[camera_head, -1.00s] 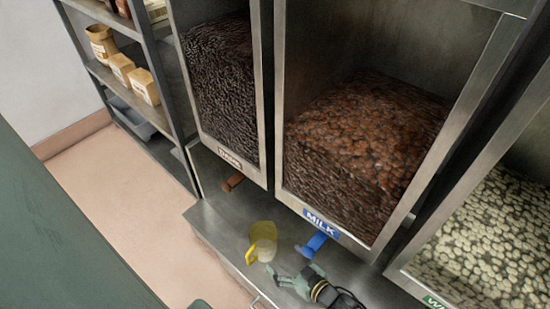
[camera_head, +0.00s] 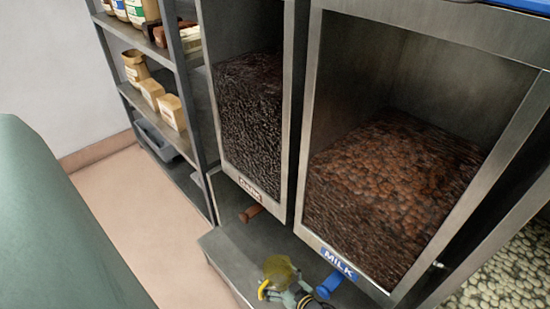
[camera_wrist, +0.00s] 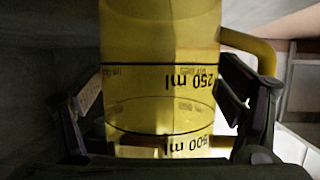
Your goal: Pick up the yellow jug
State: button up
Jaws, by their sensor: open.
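The yellow jug (camera_head: 281,267) stands on the metal ledge in front of the bins in the head view, with its handle to the left. It is a see-through measuring jug, and in the wrist view (camera_wrist: 160,60) it fills the middle, showing 250 ml and 500 ml marks. Its handle is at the right there. My gripper (camera_wrist: 160,115) is open, with one finger on each side of the jug. I cannot tell whether the fingers touch it. In the head view my gripper (camera_head: 298,295) is at the jug's near side, partly cut off by the bottom edge.
The metal ledge (camera_head: 232,262) runs under the bins. A brown spout (camera_head: 250,213) and a blue spout (camera_head: 329,285) stick out near the jug. The milk bin (camera_head: 390,190) and dark bin (camera_head: 250,120) stand behind. A shelf rack (camera_head: 180,75) is at the left.

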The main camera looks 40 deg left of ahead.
jog(key=shift+c, duration=0.3)
jog(key=c, duration=0.9)
